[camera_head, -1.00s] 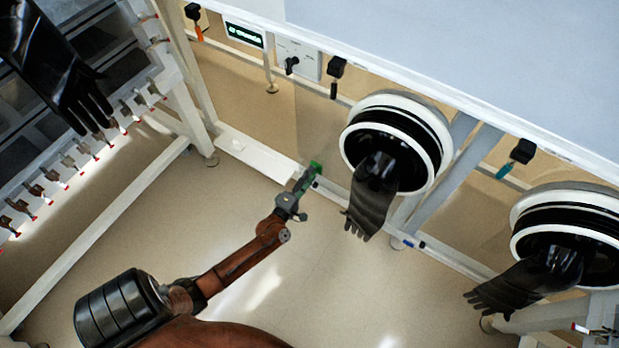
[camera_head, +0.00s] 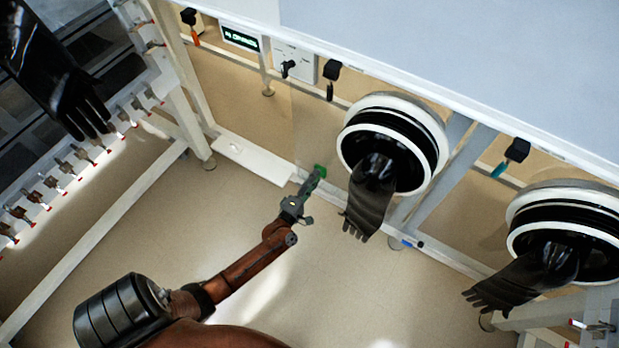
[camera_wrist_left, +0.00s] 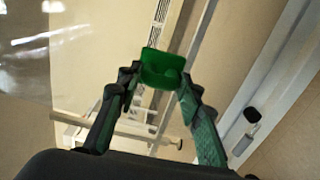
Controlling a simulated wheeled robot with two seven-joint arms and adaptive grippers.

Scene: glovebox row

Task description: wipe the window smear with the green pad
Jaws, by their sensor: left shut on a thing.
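The green pad (camera_head: 319,171) is at the tip of my left gripper (camera_head: 312,184), left of the middle glove port. In the left wrist view the green pad (camera_wrist_left: 163,67) sits between the fingertips of my left gripper (camera_wrist_left: 160,82), which is shut on it. A clear pane (camera_wrist_left: 42,84) with pale streaks shows at the upper left of that view, apart from the pad. I cannot tell whether these streaks are the window smear or reflections. In the head view no smear can be made out. My right gripper is not in view.
A glove port with a hanging black glove (camera_head: 371,195) is close to the right of my left gripper. Another black glove (camera_head: 530,275) hangs at the right.

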